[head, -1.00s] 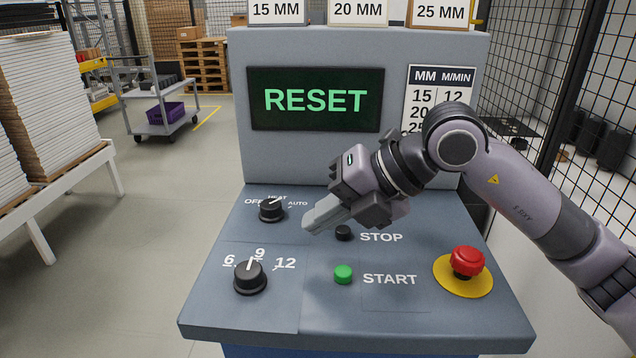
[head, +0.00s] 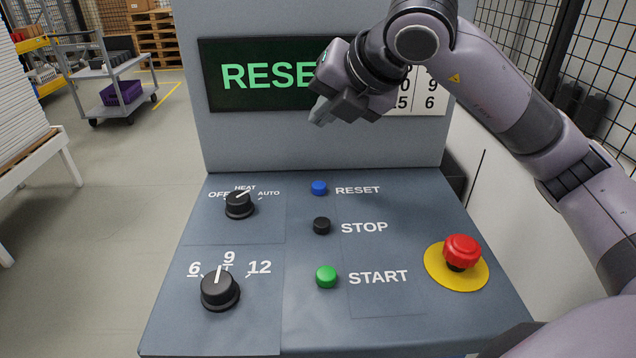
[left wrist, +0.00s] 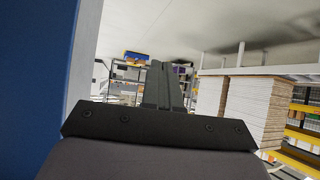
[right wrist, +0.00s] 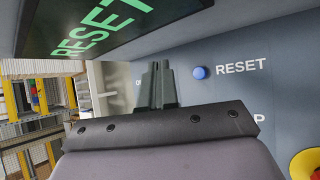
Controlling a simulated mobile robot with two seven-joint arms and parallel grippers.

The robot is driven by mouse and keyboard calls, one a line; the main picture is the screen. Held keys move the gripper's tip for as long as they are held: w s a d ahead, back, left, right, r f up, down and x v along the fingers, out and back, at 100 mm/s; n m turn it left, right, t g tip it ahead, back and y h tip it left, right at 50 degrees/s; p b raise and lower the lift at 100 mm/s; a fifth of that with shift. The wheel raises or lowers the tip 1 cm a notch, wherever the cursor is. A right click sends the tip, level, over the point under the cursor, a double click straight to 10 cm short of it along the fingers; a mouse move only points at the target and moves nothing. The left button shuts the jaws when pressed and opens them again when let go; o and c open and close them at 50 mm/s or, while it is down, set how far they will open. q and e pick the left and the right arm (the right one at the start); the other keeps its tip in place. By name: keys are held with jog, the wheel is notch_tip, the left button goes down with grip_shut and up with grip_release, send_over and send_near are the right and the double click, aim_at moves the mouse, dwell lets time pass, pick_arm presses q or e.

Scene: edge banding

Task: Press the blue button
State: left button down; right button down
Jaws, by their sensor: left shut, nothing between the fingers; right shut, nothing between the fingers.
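The blue button (head: 319,188) sits on the sloped grey panel, left of the word RESET. It also shows in the right wrist view (right wrist: 200,72), to the right of the fingers and apart from them. My right gripper (head: 318,115) is shut and empty, above the blue button and in front of the display. Its shut fingers also show in the right wrist view (right wrist: 157,82). My left gripper (left wrist: 165,85) shows only in the left wrist view, shut and empty, beside a blue surface.
Below the blue button are a black STOP button (head: 321,226) and a green START button (head: 326,277). A red emergency button (head: 462,251) is at right. Two black knobs, HEAT (head: 240,205) and a numbered one (head: 220,289), are at left. The display (head: 225,90) reads RESET, partly covered.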

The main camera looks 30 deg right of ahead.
jog(key=b, duration=0.5)
send_over(324, 187)
notch_tip(324, 187, down, 8)
jog(key=shift+r, duration=0.1)
jog(key=shift+f+b, duration=0.3)
jog(key=shift+f, duration=0.2)
dwell(0.5)
dwell(0.7)
